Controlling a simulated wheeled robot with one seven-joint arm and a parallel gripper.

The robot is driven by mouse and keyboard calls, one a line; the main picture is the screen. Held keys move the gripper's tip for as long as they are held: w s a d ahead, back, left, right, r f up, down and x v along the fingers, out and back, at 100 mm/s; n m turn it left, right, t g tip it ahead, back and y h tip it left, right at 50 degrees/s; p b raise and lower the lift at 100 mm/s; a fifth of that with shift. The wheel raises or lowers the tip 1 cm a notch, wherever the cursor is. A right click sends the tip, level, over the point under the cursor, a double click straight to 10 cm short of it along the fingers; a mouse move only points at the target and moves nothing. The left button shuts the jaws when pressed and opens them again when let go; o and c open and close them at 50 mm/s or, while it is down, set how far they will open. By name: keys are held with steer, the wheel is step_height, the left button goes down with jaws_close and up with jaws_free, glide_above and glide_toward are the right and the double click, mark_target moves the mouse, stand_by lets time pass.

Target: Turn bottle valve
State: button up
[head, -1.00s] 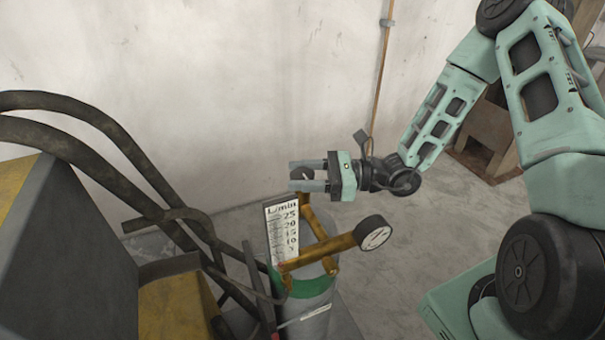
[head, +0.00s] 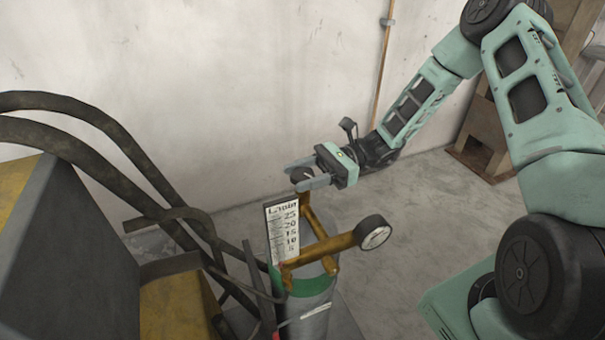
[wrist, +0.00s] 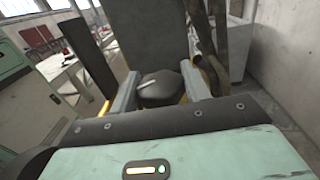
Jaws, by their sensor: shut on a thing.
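The gas bottle (head: 318,309) is grey with a green shoulder and stands upright at the lower middle of the head view. A brass fitting with a round gauge (head: 374,233) and a flow scale plate (head: 285,233) sits on top. The dark valve knob (head: 300,174) is above the fitting; it also shows in the wrist view (wrist: 160,92), with a light mark on its top. My gripper (head: 309,176) is shut on the knob, one finger on each side. The fingers show in the wrist view on both sides of the knob.
A grey and yellow machine (head: 75,255) with thick dark hoses (head: 120,150) stands at the left, close to the bottle. The wall (head: 220,80) is behind. A wooden structure (head: 490,130) stands at the back right. The floor right of the bottle is clear.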

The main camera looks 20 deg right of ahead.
mark_target(303, 173)
steer(key=n+g+h, duration=0.1)
steer(key=n+g, duration=0.1)
steer(key=g, duration=0.1)
steer(key=n+g+h+b, duration=0.1)
steer(key=n+g, duration=0.1)
steer(key=g, duration=0.2)
steer(key=shift+w+f+n, duration=0.1)
steer(key=shift+n, duration=0.3)
steer(key=n+g+h+b, duration=0.1)
steer(key=n+g+h, duration=0.3)
steer(key=g, duration=0.1)
steer(key=shift+g, duration=0.3)
steer(key=n+g+h+p, duration=0.1)
steer(key=h, duration=0.1)
steer(key=n+g+h, duration=0.1)
steer(key=n+h, duration=0.1)
steer(key=shift+r+p, duration=0.3)
steer(key=shift+p, duration=0.05)
steer(key=shift+n+g+h+p, duration=0.6)
steer(key=shift+n+h+p, duration=0.1)
steer(key=shift+h+p, duration=0.2)
steer(key=shift+f+h, duration=0.15)
steer(key=shift+h, duration=0.15)
steer(key=shift+n, duration=0.3)
steer(key=o, duration=1)
steer(key=shift+c, duration=0.2)
step_height(303, 173, up, 10)
steer(key=shift+f+p, duration=0.1)
steer(key=shift+p, duration=0.6)
